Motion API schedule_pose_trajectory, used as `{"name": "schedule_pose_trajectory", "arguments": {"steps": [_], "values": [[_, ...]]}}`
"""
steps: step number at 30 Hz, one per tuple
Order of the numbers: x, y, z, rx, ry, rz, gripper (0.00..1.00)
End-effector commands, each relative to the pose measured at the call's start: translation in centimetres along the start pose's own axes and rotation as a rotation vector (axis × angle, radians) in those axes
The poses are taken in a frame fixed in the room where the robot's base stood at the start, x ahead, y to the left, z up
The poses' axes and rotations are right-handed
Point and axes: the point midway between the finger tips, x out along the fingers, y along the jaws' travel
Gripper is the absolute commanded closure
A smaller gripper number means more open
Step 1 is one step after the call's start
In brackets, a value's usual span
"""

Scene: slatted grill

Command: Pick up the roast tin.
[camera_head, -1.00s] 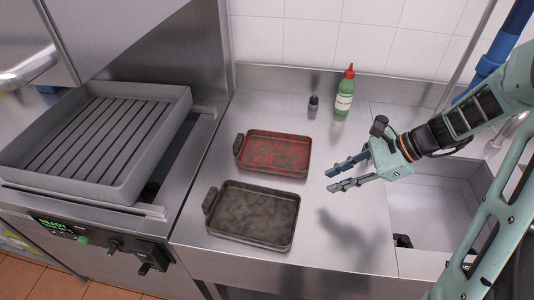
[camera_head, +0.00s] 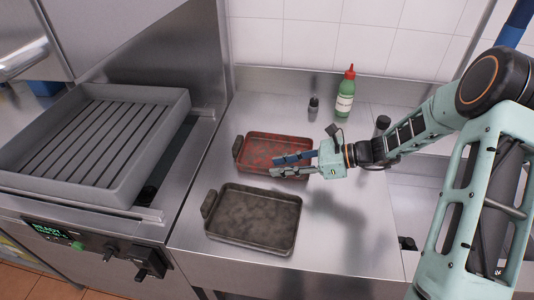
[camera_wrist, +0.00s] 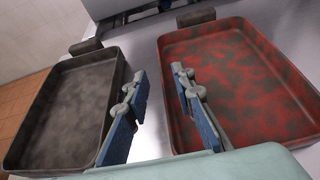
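Two rectangular tins lie on the steel counter; I cannot tell which one is the roast tin. The red and dark mottled tin (camera_head: 262,150) is at the back and the dark grey-brown tin (camera_head: 252,218) is nearer the front. Each has a handle on its left end. My gripper (camera_head: 272,165) is open and empty, above the red tin's near right part in the head view. In the wrist view, my gripper (camera_wrist: 150,95) has the dark tin (camera_wrist: 65,105) at its left and the red tin (camera_wrist: 235,85) at its right.
A slatted grill (camera_head: 95,135) with raised walls stands at the left. A green bottle with a red cap (camera_head: 345,95) and a small dark bottle (camera_head: 313,106) stand behind the tins. A sink basin (camera_head: 415,215) is at the right.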

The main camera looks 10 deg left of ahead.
Motion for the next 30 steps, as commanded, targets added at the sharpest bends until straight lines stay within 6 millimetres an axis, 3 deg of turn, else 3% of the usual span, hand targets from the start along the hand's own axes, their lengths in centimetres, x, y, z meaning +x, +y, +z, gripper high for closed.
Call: {"name": "schedule_pose_trajectory", "arguments": {"steps": [11, 17, 24, 30], "values": [[4.8, 0.0, -0.6, -0.001, 0.000, 0.003, 0.77], [4.8, -0.1, -0.6, -0.001, 0.000, 0.001, 0.77], [4.8, -0.1, -0.6, -0.001, 0.000, 0.001, 1.00], [4.8, -0.1, -0.6, -0.001, 0.000, 0.001, 1.00]]}}
